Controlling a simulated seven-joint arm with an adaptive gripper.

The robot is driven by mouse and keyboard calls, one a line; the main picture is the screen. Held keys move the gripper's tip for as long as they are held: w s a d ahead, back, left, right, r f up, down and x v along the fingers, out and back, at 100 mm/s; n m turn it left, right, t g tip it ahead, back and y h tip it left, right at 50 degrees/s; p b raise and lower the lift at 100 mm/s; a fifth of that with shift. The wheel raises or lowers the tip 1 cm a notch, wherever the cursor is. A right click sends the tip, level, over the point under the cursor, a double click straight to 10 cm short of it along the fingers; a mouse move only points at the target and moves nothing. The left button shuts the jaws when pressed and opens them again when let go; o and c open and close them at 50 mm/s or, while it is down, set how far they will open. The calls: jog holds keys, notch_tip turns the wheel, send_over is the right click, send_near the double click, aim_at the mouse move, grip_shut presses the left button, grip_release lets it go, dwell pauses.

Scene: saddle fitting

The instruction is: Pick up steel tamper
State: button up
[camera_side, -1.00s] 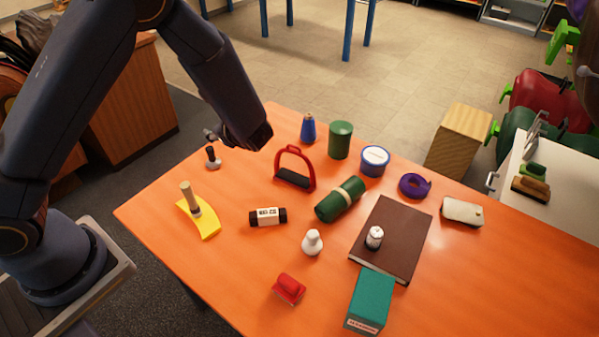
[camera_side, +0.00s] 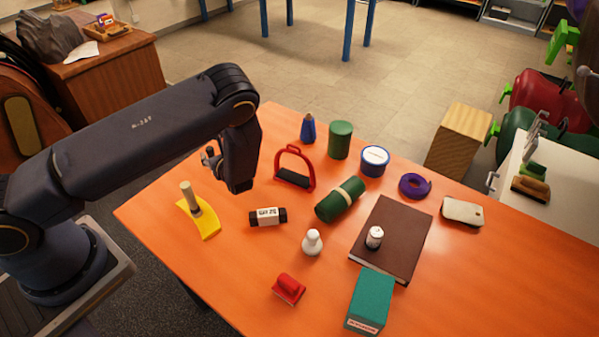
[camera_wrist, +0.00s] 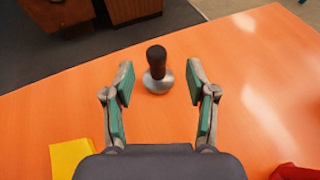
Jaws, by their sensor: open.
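The steel tamper (camera_wrist: 157,72) stands upright on the orange table in the wrist view, with a dark handle and a round shiny steel base. My gripper (camera_wrist: 160,83) is open, with its two green-padded fingers on the left and right of the tamper in the picture. The fingers appear apart from it; how far above the table they are, I cannot tell. In the side view, my gripper (camera_side: 208,157) shows only partly beside my wrist, over the table's left part, and the tamper is hidden or nearly hidden there.
A red stirrup (camera_side: 296,168) stands right of my wrist. A dark roll with a white label (camera_side: 268,217) lies in front. The table edge (camera_wrist: 60,88) is beyond the tamper.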

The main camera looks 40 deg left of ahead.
aim_at(209, 148)
jog(key=x, duration=0.5)
jog(key=shift+s+a+r, duration=0.1)
jog(key=shift+a, duration=0.35)
grip_shut()
